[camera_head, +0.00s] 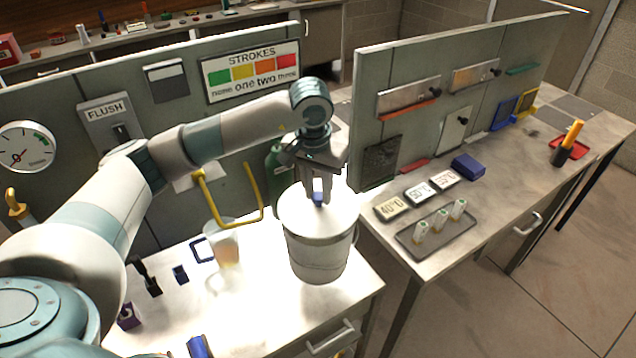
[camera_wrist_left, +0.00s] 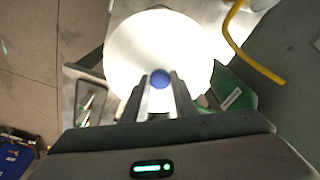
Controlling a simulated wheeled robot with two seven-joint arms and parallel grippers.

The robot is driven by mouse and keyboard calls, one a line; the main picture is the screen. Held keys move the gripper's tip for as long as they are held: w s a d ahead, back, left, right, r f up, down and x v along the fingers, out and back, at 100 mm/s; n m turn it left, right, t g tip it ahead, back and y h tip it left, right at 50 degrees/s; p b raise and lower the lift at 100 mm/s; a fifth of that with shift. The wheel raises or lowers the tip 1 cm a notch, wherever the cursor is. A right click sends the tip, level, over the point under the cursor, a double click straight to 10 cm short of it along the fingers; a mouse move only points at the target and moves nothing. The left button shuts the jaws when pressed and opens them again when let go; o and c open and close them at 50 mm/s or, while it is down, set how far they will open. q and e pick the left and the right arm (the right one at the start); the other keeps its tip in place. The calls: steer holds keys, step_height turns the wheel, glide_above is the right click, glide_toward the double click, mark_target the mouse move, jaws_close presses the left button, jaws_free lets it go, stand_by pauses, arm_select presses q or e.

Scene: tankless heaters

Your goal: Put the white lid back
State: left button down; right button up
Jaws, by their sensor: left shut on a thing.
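The white lid (camera_head: 300,215) sits at the top of a grey-white bucket (camera_head: 318,258) on the left bench. I cannot tell whether it is fully seated or slightly above the rim. My left gripper (camera_head: 318,196) points down over the lid and is shut on its blue knob (camera_head: 318,199). In the left wrist view the lid (camera_wrist_left: 135,52) is a bright white disc, with the blue knob (camera_wrist_left: 160,78) between the two fingers of my left gripper (camera_wrist_left: 160,84). The bucket's rim is mostly hidden there. My right gripper is not in view.
A yellow pipe (camera_head: 240,222) and a clear cup (camera_head: 224,245) stand left of the bucket. A green bottle (camera_head: 279,165) stands behind it. An upright panel (camera_head: 400,75) rises at the back right. A tray (camera_head: 436,234) with small vials lies on the right bench.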

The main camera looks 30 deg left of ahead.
arm_select(q)
steer(key=shift+f, duration=1)
steer(key=shift+f+b, duration=0.4)
steer(key=shift+b, duration=0.25)
steer(key=c, duration=1.4)
jaws_free()
steer(key=shift+o, duration=0.2)
steer(key=shift+r, duration=0.15)
